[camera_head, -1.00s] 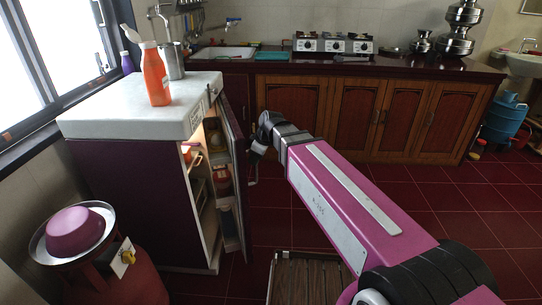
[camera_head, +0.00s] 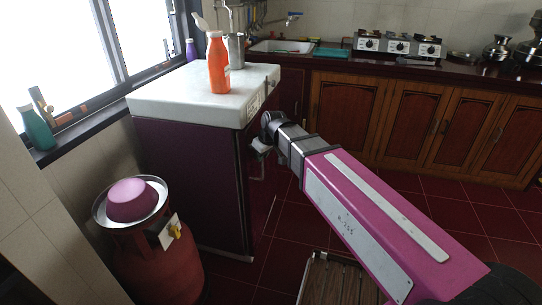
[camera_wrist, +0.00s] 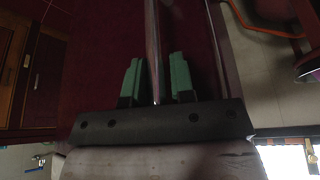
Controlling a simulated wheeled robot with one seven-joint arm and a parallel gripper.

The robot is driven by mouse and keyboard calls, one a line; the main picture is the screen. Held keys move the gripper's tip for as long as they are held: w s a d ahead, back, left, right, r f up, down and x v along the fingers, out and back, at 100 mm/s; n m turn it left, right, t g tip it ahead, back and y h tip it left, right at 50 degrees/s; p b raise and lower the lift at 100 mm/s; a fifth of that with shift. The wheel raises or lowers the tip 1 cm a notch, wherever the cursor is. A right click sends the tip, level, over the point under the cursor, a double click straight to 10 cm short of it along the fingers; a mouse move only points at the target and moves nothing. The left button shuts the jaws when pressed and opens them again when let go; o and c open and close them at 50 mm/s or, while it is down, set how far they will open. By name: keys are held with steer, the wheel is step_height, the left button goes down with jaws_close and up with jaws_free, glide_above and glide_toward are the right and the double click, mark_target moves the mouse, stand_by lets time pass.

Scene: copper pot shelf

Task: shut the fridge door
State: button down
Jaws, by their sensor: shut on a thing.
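The fridge (camera_head: 188,175) has a dark purple body and a white top at left centre in the head view. Its door (camera_head: 254,205) stands close to the front of the body, and the shelves inside are hidden. I cannot tell whether a narrow gap is left. My gripper (camera_head: 264,148) is at the upper front of the door. In the wrist view its green fingers (camera_wrist: 156,82) are on both sides of a thin upright strip (camera_wrist: 154,45), which appears to be the door handle, and are shut on it. The grip itself is hard to see in the head view.
An orange bottle (camera_head: 217,65) and a metal tumbler (camera_head: 235,50) stand on the fridge top. A red gas cylinder (camera_head: 160,265) with a pink bowl (camera_head: 137,200) on it is at lower left. Wooden cabinets (camera_head: 400,125) line the back. A slatted wooden item (camera_head: 338,280) lies low in front.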

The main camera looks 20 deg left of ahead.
steer(key=shift+w+a+r, duration=0.1)
steer(key=shift+w+a, duration=0.15)
steer(key=shift+a, duration=0.75)
steer(key=c, duration=1.1)
jaws_free()
steer(key=shift+s, duration=0.1)
steer(key=shift+s, duration=0.1)
steer(key=v, duration=1.1)
steer(key=shift+d, duration=0.3)
